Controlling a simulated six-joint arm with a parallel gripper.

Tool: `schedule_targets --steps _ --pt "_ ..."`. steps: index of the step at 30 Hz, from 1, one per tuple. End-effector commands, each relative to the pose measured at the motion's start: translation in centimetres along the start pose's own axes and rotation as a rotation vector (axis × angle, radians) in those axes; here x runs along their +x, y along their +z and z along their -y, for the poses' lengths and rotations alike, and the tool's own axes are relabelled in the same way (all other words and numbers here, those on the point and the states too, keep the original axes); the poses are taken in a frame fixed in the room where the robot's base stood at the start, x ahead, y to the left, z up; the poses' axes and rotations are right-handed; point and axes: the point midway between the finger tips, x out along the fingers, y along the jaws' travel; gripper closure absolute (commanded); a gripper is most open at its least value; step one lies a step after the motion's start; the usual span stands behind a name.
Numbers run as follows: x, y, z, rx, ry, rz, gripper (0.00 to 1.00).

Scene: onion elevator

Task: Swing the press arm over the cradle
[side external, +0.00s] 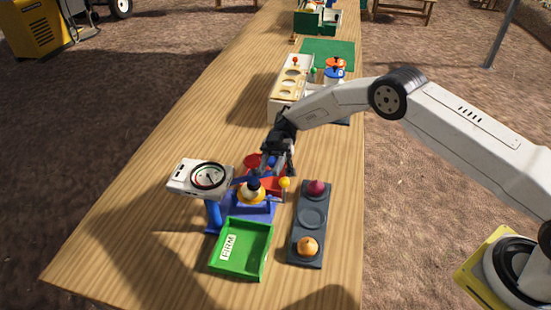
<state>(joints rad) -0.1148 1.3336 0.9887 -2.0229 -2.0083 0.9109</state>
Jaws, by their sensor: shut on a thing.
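The press stands on a blue base (262,208) on the table, with a dial gauge (208,177) on a blue post at its left. A yellow onion (246,199) sits at the cradle, whose own shape is mostly hidden. The blue press arm (243,181) appears to reach from the post toward the onion, with a dark-and-white pad (253,184) at or just above the onion. My gripper (270,163) points down behind the press, shut on a blue part that looks like the press arm. The fingertips are small and partly hidden. A yellow knob (285,183) is just right of the pad.
A green "FIRM" tray (268,267) lies in front, and a red tray (251,161) behind, partly hidden by my gripper. A dark three-well rack (305,250) at right holds a purple and an orange-brown onion; its middle well is empty. A cream holed box (275,104) stands farther back.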

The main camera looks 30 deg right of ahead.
Motion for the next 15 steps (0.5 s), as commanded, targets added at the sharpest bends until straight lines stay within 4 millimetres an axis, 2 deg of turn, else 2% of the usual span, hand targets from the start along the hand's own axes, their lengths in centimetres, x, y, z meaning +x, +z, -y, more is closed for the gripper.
schedule_targets --steps 1,4,15 --pt "0.01 -0.08 -0.02 -0.002 0.0 -0.001 0.6" --pt "0.01 -0.07 -0.02 -0.002 0.0 0.0 0.28" --pt "0.02 -0.1 0.0 -0.001 0.001 0.0 0.28"
